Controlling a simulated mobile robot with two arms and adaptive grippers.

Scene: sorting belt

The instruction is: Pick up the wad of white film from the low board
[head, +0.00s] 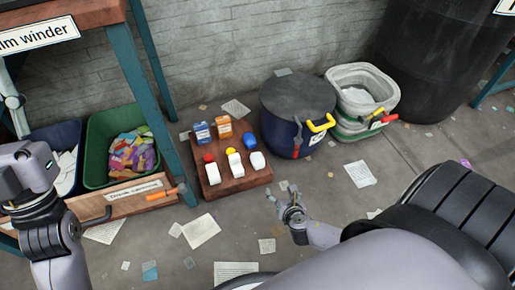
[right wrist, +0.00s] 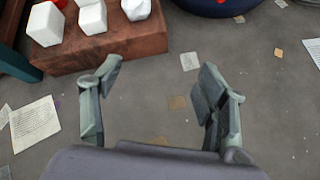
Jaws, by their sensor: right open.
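The wad of white film (head: 257,161) lies at the right front corner of the low brown board (head: 225,189). In the right wrist view the white wad (right wrist: 136,9) shows at the top edge, partly cut off. My right gripper (head: 282,194) is open and empty, in front of and to the right of the board in the head view. In the right wrist view its spread fingers (right wrist: 160,68) have only floor between them, and the wad is beyond them. My left arm is at the left edge of the head view; its finger state cannot be made out.
White bottles with coloured caps (head: 234,164) and small boxes (head: 202,131) share the board. A dark blue drum (head: 283,130) and stacked baskets (head: 345,77) stand to its right. A green bin (head: 96,136) is left, past a teal table leg. Papers (head: 201,231) litter the floor.

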